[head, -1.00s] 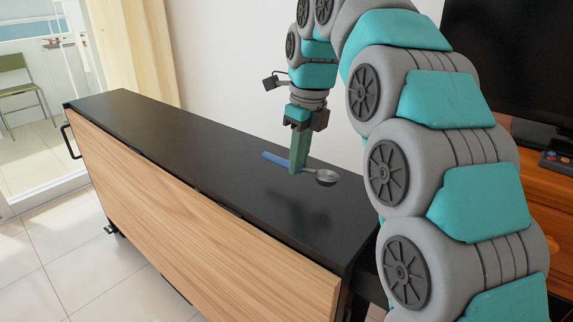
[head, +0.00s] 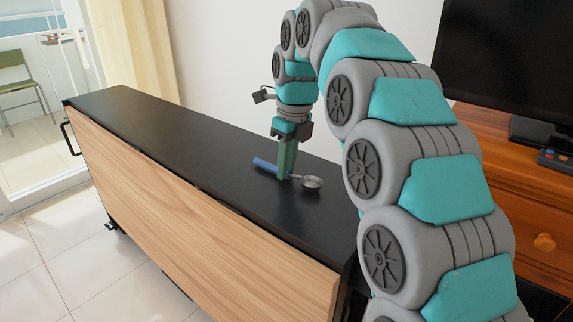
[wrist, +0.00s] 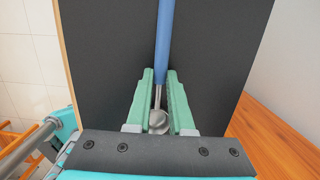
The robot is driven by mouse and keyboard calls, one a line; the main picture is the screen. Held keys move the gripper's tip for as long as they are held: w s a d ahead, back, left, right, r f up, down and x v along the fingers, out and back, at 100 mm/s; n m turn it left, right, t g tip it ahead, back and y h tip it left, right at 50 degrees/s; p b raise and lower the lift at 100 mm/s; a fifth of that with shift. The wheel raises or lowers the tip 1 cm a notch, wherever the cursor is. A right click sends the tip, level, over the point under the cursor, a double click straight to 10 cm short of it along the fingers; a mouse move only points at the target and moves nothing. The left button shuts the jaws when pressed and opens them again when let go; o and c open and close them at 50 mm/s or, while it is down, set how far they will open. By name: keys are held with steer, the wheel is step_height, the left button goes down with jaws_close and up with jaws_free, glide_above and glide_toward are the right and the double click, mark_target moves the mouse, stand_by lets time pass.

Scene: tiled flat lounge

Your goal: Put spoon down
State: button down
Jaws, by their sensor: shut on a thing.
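The spoon has a blue handle and a metal bowl. In the head view the spoon (head: 311,183) lies level at or just above the black top (head: 150,122) of the long narrow cabinet. I cannot tell whether it touches the surface. My gripper (head: 284,177) points down and is shut on the spoon between handle and bowl. In the wrist view the green fingers of my gripper (wrist: 160,95) close around the metal neck. The blue handle (wrist: 165,35) runs up the picture and the bowl shows near the palm.
The black top is otherwise bare, with free room to the left. A wood panel (head: 200,215) forms the cabinet's front. A wooden drawer unit (head: 510,190) with a dark television (head: 510,60) stands at the right. A white wall is behind.

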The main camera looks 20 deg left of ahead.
steer(key=shift+f, duration=0.1)
steer(key=c, duration=0.8)
jaws_free()
